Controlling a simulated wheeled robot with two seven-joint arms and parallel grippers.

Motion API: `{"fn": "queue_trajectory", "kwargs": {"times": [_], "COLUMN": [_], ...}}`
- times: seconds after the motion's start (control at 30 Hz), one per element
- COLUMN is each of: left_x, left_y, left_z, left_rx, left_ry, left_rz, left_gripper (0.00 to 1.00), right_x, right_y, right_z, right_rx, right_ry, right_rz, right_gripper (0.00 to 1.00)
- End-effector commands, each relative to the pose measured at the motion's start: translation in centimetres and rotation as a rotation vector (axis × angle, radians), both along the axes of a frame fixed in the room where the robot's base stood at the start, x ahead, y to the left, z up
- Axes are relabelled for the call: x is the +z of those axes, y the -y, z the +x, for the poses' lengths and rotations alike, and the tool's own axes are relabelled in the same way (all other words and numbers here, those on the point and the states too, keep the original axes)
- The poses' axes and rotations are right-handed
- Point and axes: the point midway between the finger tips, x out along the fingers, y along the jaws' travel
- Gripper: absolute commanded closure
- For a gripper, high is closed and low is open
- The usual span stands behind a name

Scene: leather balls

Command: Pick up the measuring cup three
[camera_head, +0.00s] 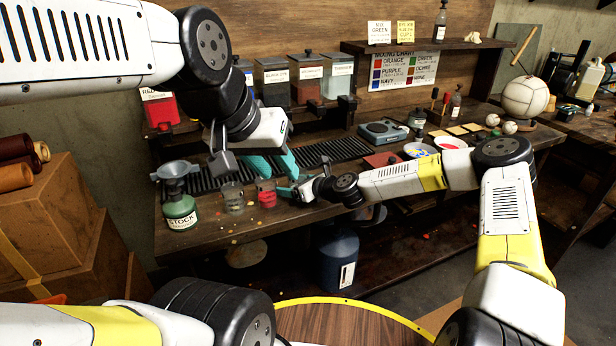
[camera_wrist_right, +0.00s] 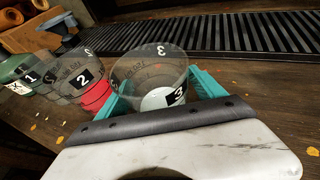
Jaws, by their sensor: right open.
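Measuring cup three (camera_wrist_right: 150,72) is a clear, upright cup with a black "3" label and something white low inside. In the right wrist view it stands between the teal fingers of my right gripper (camera_wrist_right: 165,97), which is open around it; contact is unclear. In the head view my right gripper (camera_head: 287,191) is low over the bench and the cup is mostly hidden there. My left gripper (camera_head: 273,163) hangs just behind, its teal fingers apart and empty.
A cup with red contents (camera_head: 266,193), a clear cup (camera_head: 232,198) and a green stock bottle (camera_head: 180,211) with a funnel stand left of cup three. A black slatted rack (camera_head: 325,151) runs behind. A scale (camera_head: 384,131) stands farther right.

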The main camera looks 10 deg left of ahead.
Motion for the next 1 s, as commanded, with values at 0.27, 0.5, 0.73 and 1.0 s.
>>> {"fn": "queue_trajectory", "kwargs": {"times": [0.27, 0.5, 0.73, 1.0], "left_x": [0.0, 0.0, 0.0, 0.0], "left_y": [0.0, 0.0, 0.0, 0.0], "left_z": [0.0, 0.0, 0.0, 0.0], "left_rx": [0.0, 0.0, 0.0, 0.0], "left_ry": [0.0, 0.0, 0.0, 0.0], "left_rz": [0.0, 0.0, 0.0, 0.0], "left_gripper": [0.64, 0.64, 0.64, 0.64], "right_x": [0.0, 0.1, 0.2, 1.2], "right_y": [0.0, 0.0, 0.0, 0.0], "right_z": [0.0, 0.0, 0.0, 0.0], "right_rx": [0.0, 0.0, 0.0, -0.001], "right_ry": [0.0, 0.001, 0.001, 0.001], "right_rz": [0.0, 0.0, 0.0, 0.001], "right_gripper": [0.61, 0.89, 0.89, 0.89]}}
